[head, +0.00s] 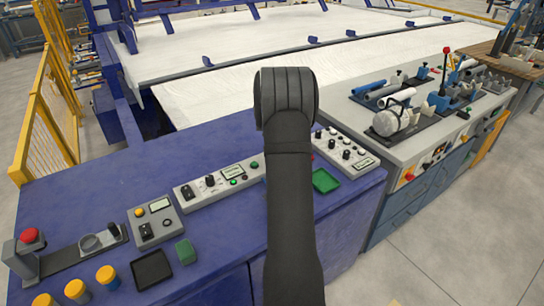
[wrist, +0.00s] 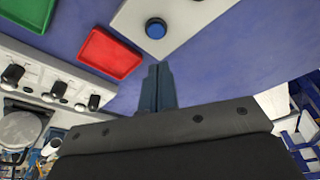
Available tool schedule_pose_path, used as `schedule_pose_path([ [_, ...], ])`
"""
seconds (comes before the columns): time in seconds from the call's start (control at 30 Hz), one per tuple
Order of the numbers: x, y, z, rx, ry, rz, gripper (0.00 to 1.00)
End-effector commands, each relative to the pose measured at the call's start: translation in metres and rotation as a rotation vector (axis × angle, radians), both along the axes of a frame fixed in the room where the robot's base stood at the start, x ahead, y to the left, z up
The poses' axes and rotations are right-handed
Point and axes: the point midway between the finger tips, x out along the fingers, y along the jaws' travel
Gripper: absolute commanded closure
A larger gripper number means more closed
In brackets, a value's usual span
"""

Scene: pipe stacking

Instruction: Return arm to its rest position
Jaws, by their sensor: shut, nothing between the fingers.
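My arm (head: 290,190) rises through the middle of the head view, dark grey, with its rounded joint at the top. My gripper (wrist: 158,72) shows in the wrist view with its two dark fingers together and nothing between them. It is over the blue console top (wrist: 215,75), apart from the trays and controls as far as I can tell. In the head view the gripper is hidden behind the arm.
A red tray (wrist: 108,57), a green tray (wrist: 28,10) and a blue button (wrist: 156,28) lie near the gripper. Control panels (head: 220,182) line the console (head: 90,210). A grey workbench (head: 400,155) with pipes stands right. A yellow fence (head: 45,120) stands left.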

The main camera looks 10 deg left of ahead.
Motion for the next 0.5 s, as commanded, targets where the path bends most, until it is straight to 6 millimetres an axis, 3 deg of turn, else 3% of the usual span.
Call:
schedule_pose_path([
  [0.5,-0.0001,0.0,-0.003,0.0,0.001,0.0,1.0],
])
